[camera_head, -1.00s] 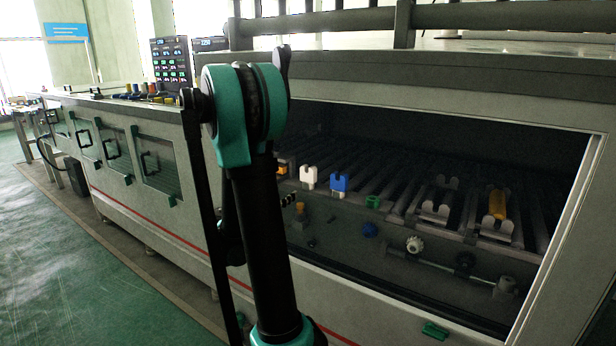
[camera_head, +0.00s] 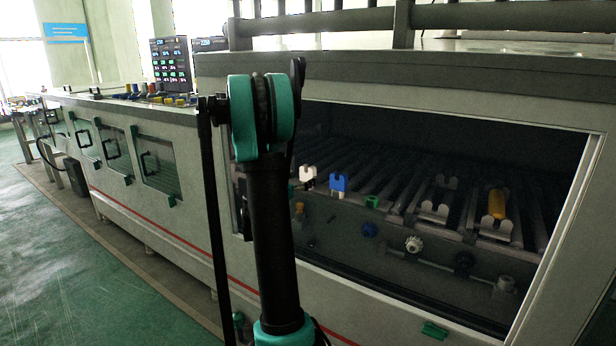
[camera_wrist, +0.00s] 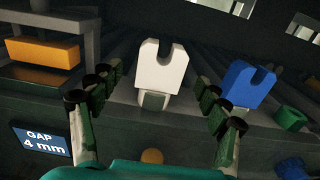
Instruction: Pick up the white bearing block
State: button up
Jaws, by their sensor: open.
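The white bearing block (camera_wrist: 161,68) has a U-shaped notch in its top and stands upright on a small light support in the wrist view. It also shows in the head view (camera_head: 307,173), just right of my arm. My gripper (camera_wrist: 154,91) is open and empty, with one dark green finger to the lower left of the block and the other to its lower right. The block lies ahead of and between the fingertips, and I see no contact. In the head view my gripper is largely hidden behind my arm.
A blue notched block (camera_wrist: 246,86) stands close to the right finger. An orange bar (camera_wrist: 43,51) lies on a rack at left, above a "GAP 4 mm" sign (camera_wrist: 42,142). A green part (camera_wrist: 292,119) sits farther right. The machine opening's frame (camera_head: 566,230) surrounds the rollers.

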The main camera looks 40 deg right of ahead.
aim_at(306, 176)
jog(key=x, duration=0.4)
jog(key=shift+d+f, duration=0.15)
jog(key=shift+d, duration=0.2)
jog(key=shift+c, duration=0.3)
jog(key=c, duration=1.6)
